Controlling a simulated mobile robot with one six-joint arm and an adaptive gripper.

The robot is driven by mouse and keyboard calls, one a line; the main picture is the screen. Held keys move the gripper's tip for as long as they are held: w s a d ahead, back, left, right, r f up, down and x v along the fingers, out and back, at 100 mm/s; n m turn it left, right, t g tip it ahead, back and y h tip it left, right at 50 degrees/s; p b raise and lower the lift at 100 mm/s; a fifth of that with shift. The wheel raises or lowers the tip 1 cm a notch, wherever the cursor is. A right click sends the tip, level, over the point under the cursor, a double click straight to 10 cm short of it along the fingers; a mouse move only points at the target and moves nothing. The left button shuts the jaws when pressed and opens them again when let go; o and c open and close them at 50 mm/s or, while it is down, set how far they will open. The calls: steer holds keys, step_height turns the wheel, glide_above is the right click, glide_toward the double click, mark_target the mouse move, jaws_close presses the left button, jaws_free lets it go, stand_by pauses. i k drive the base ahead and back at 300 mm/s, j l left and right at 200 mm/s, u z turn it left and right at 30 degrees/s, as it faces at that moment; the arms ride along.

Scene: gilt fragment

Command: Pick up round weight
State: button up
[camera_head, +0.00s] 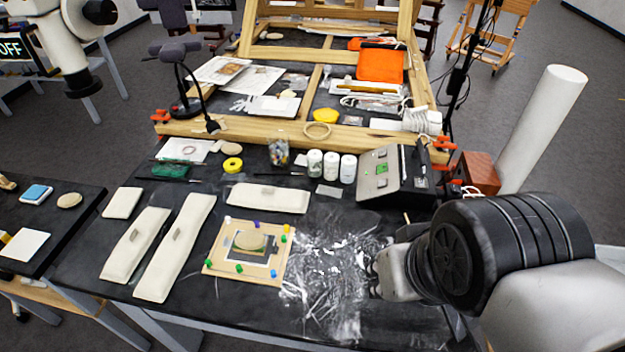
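Another pale rounded piece (231,149) lies farther back, and one more (69,200) is on the left side table; I cannot tell for sure which is the weight. My gripper (374,272) is at the right, over the crumpled clear plastic sheet, apart from the disc and to its right. Its fingers are small and mostly hidden by my wrist, so I cannot see whether they are open.
Coloured pins stand around the board's edge. Long cream bags (175,248) lie left of it and another (268,197) behind it. The plastic sheet (330,265) covers the table right of the board. White jars (331,166) and a grey control box (392,175) stand behind.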

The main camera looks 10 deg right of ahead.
mark_target(249, 240)
steer(key=i+j+z, duration=0.2)
steer(key=j, duration=0.4)
steer(key=j+z, duration=0.15)
steer(key=j, duration=0.45)
steer(key=i+j+z, duration=0.2)
steer(key=j, duration=0.45)
steer(key=k, duration=0.1)
